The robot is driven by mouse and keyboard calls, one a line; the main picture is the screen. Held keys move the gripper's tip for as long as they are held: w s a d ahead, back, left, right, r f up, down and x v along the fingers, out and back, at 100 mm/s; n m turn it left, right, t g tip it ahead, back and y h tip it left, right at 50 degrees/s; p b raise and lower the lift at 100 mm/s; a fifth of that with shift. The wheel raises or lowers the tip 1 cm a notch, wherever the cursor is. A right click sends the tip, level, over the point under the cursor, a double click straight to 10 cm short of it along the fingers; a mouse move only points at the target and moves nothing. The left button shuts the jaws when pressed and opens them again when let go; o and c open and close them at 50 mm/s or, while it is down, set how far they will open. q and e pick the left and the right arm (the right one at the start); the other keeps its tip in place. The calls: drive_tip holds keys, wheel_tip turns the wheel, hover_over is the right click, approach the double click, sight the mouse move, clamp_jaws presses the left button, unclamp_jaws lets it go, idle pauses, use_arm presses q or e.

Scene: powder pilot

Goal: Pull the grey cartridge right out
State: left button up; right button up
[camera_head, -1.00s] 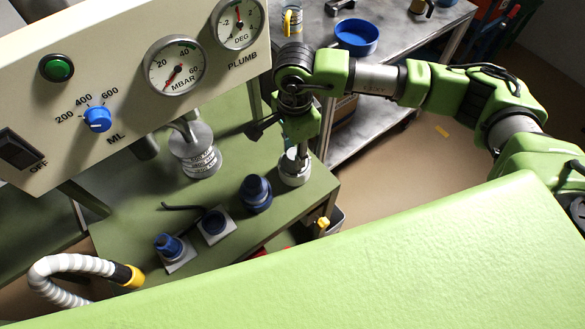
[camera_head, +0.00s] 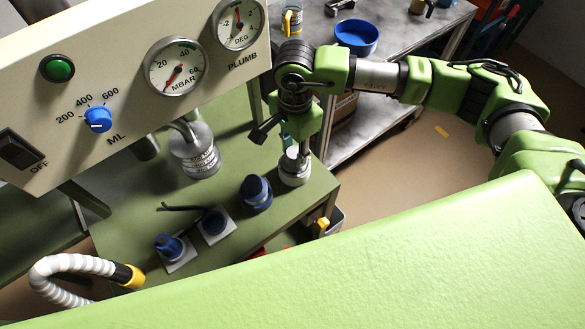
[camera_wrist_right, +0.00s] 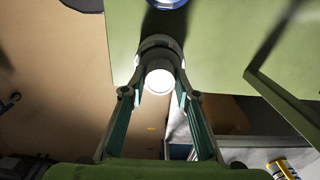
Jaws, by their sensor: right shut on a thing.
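The grey cartridge (camera_head: 294,172) is a short upright cylinder at the right end of the green bench in the head view. My right gripper (camera_head: 296,150) points down over it and is shut on its upper part. In the right wrist view the pale round top of the cartridge (camera_wrist_right: 159,83) sits between the two fingertips of my right gripper (camera_wrist_right: 159,90). The gripper hides part of the cartridge in the head view. I cannot tell whether its base is seated or lifted. My left gripper is not in view.
A larger grey canister (camera_head: 195,155) hangs under the gauge panel (camera_head: 120,65). Blue-capped parts (camera_head: 255,192) stand on the green bench, left of the cartridge. A ribbed white hose (camera_head: 65,275) lies at lower left. A metal table with a blue bowl (camera_head: 356,38) stands behind.

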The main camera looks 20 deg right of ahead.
drive_tip(key=shift+r, duration=0.65)
drive_tip(key=shift+r+p, duration=1.7)
drive_tip(key=shift+r, duration=2.2)
